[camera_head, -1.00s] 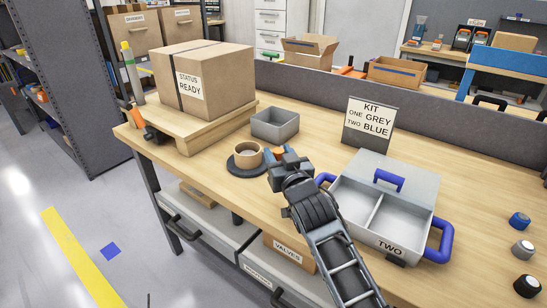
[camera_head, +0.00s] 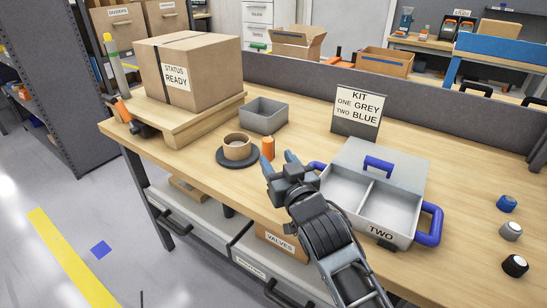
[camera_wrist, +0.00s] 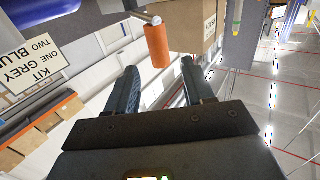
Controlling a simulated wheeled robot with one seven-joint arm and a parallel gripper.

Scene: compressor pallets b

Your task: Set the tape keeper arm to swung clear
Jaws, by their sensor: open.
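A roll of brown tape (camera_head: 237,147) sits on a round dark base (camera_head: 224,161) on the bench. An orange upright grip (camera_head: 267,148) stands just right of the roll and appears to belong to the keeper arm; the arm itself is not clearly visible. The wrist view shows the orange grip (camera_wrist: 157,48) with a pale metal end, beyond the fingertips. My gripper (camera_head: 279,163) is open and empty, close in front of and slightly right of the grip. In the wrist view, my gripper (camera_wrist: 160,78) has its two dark fingers apart, with the grip roughly in line with the gap.
A grey two-compartment case (camera_head: 410,188) with blue handles stands right of my gripper. A grey bin (camera_head: 263,116) is behind the tape. A carton (camera_head: 190,68) on a wooden pallet (camera_head: 185,126) is at left. A kit sign (camera_head: 357,112) stands behind the case.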

